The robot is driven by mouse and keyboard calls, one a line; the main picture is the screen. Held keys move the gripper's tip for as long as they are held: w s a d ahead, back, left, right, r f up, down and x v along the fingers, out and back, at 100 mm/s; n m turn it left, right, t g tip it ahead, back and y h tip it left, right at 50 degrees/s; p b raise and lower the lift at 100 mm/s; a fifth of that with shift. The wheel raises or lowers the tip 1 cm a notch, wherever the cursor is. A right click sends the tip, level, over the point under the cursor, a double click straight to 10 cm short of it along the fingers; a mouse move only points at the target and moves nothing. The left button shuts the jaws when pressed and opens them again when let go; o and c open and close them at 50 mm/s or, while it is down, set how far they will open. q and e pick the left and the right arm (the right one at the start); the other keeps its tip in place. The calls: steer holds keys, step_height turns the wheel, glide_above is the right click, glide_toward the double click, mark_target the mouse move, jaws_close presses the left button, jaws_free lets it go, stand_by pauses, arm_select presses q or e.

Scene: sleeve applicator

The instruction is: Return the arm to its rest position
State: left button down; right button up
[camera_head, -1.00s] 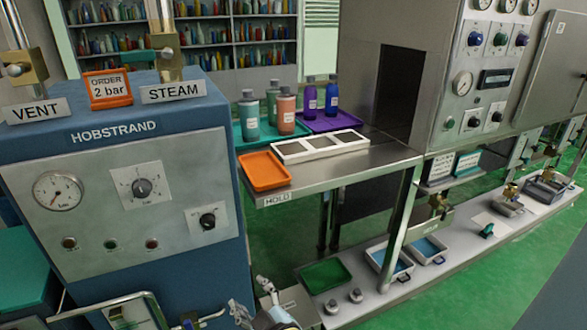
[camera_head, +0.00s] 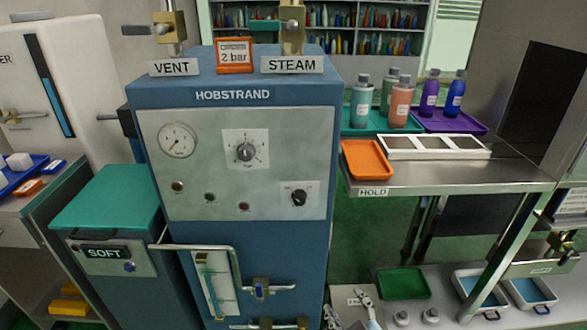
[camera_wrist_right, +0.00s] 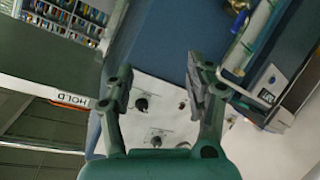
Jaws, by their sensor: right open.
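Beyond the fingers lies the machine's pale control panel (camera_wrist_right: 170,115) with dark knobs, apart from the gripper as far as I can tell. My left gripper is not in view.
A steel HOLD shelf (camera_head: 455,183) stands right of the machine, with an orange tray (camera_head: 366,160), a white frame (camera_head: 433,147) and several bottles. A bent metal handle (camera_head: 205,248) juts from the machine's front. A green tray (camera_head: 403,283) lies on the low ledge.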

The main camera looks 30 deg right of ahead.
steer(key=s+f+n+g+y+b, duration=0.2)
steer(key=s+f+g+b, duration=0.25)
steer(key=s+f, duration=1.05)
steer(key=s+d+f+m+g, duration=0.1)
steer(key=s+f+g, duration=0.3)
steer(key=s, duration=0.6)
steer(key=s+d+f+m+g+y, duration=0.1)
steer(key=s+f+m+g, duration=0.2)
steer(key=s+f, duration=0.3)
steer(key=s, duration=0.4)
steer(key=shift+m+g, duration=0.35)
steer(key=shift+m, duration=0.05)
steer(key=shift+a, duration=0.1)
